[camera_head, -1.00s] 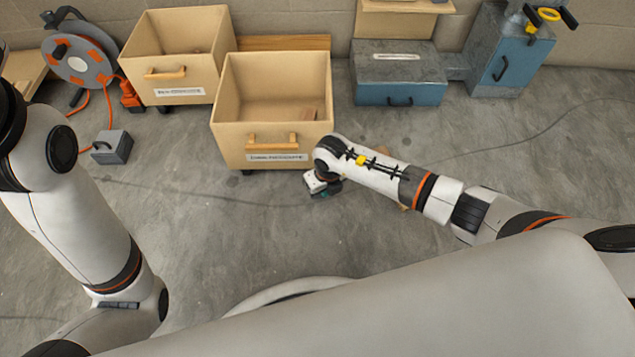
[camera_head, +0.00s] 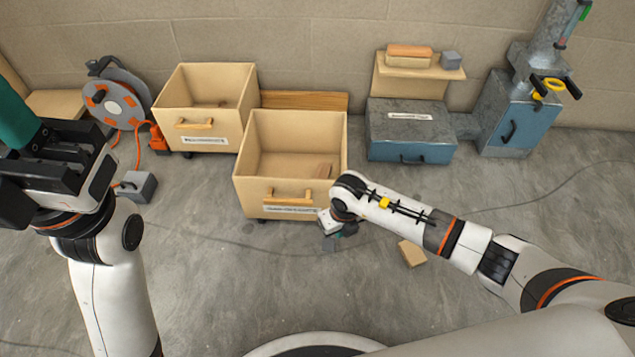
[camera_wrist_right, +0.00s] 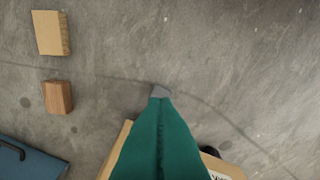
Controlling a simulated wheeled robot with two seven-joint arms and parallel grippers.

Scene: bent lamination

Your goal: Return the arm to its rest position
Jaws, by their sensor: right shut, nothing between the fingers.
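My right arm reaches in from the right, and its gripper (camera_head: 337,241) points down at the floor beside the front right corner of the front wooden box. In the right wrist view its green fingers (camera_wrist_right: 160,140) are together with nothing held. A small grey patch (camera_wrist_right: 160,90) shows at their tips; I cannot tell whether it is a separate block. My left gripper (camera_head: 15,115) is at the left edge, pointing up, with a green finger partly cut off; its opening cannot be judged.
Two wooden boxes, front (camera_head: 250,198) and rear (camera_head: 165,135), stand left of centre. A tan block (camera_head: 412,253) lies on the floor below my right forearm. A brown block shows in the wrist view (camera_wrist_right: 57,97). Blue cabinets (camera_head: 410,150) and a cable reel (camera_head: 115,105) stand behind.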

